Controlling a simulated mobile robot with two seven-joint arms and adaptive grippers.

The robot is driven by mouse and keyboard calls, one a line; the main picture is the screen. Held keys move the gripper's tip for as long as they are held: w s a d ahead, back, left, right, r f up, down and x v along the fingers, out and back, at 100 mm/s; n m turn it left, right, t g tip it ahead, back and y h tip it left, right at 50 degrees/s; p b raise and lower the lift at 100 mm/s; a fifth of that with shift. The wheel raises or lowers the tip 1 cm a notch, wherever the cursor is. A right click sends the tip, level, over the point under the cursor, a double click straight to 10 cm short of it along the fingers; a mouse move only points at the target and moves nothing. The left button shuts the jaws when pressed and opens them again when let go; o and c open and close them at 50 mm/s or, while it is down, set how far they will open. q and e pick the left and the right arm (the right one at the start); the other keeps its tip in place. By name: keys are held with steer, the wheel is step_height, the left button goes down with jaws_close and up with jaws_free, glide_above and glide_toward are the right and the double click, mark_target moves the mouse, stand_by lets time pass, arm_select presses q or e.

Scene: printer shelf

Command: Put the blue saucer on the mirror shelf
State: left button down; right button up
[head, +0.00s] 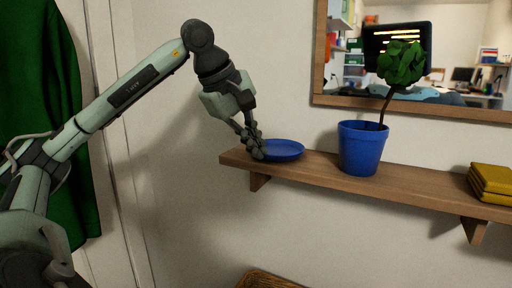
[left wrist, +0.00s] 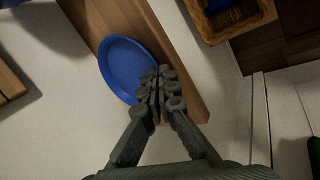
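The blue saucer (head: 282,150) is at the left end of the wooden mirror shelf (head: 420,187), flat or nearly so. I cannot tell whether its whole base touches the board. My left gripper (head: 257,150) reaches down from the upper left to the saucer's left rim. In the left wrist view the saucer (left wrist: 125,65) lies over the shelf board (left wrist: 185,85), and the left fingertips (left wrist: 160,92) are closed together at its rim, hiding part of it. The thin rim appears to be between them. My right gripper is in neither view.
A blue pot (head: 361,150) with a small plant stands right of the saucer. Folded yellow cloths (head: 491,182) lie at the shelf's right. The framed mirror (head: 455,101) hangs above. A wicker basket (head: 270,281) is below. Bare shelf lies between pot and cloths.

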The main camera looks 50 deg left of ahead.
arm_select(q)
steer(key=c, duration=2.2)
jaws_free()
steer(key=shift+f, duration=0.1)
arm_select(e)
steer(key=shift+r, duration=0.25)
arm_select(q)
steer(key=shift+o, duration=1)
steer(key=shift+r, duration=0.35)
steer(key=p+v, duration=0.4)
steer(key=v, duration=0.7)
steer(key=shift+s+r, duration=0.25)
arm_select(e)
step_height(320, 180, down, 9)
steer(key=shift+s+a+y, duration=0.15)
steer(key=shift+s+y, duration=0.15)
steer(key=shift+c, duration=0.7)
